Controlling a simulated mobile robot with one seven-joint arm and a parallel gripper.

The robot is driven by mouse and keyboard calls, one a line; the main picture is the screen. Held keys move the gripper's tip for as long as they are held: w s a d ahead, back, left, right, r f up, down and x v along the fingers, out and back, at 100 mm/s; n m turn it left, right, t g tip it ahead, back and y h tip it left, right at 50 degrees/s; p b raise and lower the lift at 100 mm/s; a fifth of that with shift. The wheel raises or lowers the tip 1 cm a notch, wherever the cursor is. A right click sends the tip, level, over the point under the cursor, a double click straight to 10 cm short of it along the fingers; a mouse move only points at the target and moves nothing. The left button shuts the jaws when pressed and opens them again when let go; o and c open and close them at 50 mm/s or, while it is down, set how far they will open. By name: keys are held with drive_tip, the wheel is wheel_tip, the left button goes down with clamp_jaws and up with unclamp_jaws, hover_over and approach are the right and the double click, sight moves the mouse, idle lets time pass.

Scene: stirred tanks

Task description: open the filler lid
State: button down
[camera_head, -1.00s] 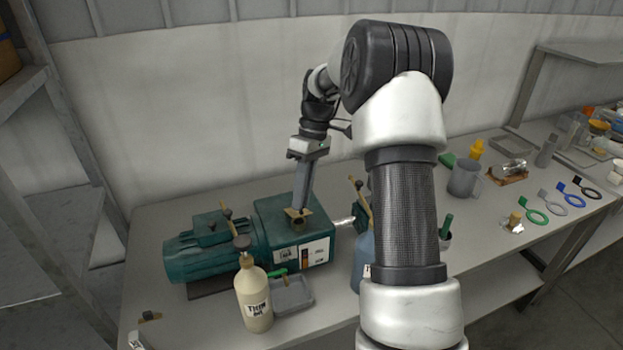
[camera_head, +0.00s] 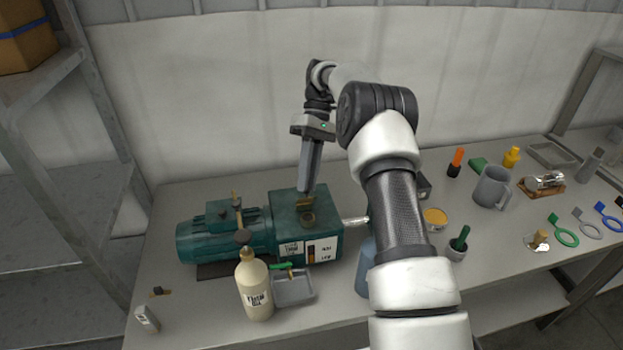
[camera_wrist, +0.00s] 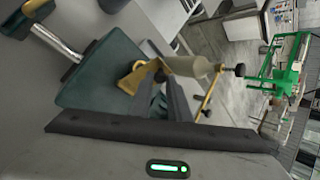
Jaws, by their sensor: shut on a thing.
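The green pump (camera_head: 290,240) stands on the bench with a brass filler lid (camera_head: 305,201) on top of its box-shaped end. A round brass filler neck (camera_head: 308,219) shows just in front of the lid, and the lid appears raised at its back side. My gripper (camera_head: 305,191) points down from above and is shut on the lid. In the wrist view, the brass lid (camera_wrist: 137,76) is at the fingertips above the green housing (camera_wrist: 95,75); part of it is hidden by the fingers.
A cream oil bottle (camera_head: 255,288) and a grey tray (camera_head: 294,290) stand close in front of the pump. A blue container (camera_head: 364,268) is partly hidden by my arm. A grey mug (camera_head: 491,187) and a green ring tool (camera_head: 565,236) lie farther right. A shelf rack stands left.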

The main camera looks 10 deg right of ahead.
idle(0.3)
drive_tip(key=c, duration=1.7)
unclamp_jaws()
drive_tip(key=shift+o, duration=0.2)
drive_tip(key=shift+s, duration=0.1)
